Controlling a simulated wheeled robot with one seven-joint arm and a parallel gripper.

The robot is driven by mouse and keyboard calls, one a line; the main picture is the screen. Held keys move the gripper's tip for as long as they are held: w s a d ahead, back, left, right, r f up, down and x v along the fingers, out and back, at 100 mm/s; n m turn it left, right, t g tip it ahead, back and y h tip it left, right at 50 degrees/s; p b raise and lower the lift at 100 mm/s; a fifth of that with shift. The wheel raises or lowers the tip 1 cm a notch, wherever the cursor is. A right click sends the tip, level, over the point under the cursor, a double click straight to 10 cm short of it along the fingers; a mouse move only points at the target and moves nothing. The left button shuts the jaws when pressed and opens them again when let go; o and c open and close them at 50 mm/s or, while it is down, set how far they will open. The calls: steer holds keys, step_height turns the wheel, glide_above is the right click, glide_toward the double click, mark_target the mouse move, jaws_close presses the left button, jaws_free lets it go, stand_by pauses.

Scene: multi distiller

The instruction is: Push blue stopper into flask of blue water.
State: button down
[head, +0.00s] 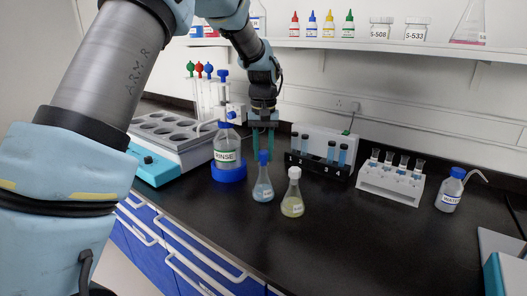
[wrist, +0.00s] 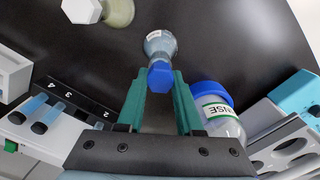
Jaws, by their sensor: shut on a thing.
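The flask of blue water (head: 262,190) is a small conical flask standing upright on the black bench; it also shows in the wrist view (wrist: 158,44). The blue stopper (head: 263,157) is at the flask's mouth, in line with the neck; I cannot tell how deep it sits. In the wrist view the stopper (wrist: 161,76) is between the tips of my teal fingers. My gripper (head: 263,149) points down from above and is shut on the stopper. The fingers and stopper hide part of the flask in the wrist view.
A flask of yellow liquid with a white stopper (head: 292,195) stands close to the right. The rinse bottle (head: 227,150) in a blue holder (head: 229,173) is close to the left. A black tube rack (head: 318,168) stands behind. The bench front right is clear.

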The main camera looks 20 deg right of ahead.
steer(key=shift+f, duration=0.45)
steer(key=shift+c, duration=2.4)
jaws_free()
steer(key=shift+r, duration=0.1)
step_height(320, 180, up, 11)
steer(key=shift+f+b, duration=0.15)
steer(key=shift+b, duration=1)
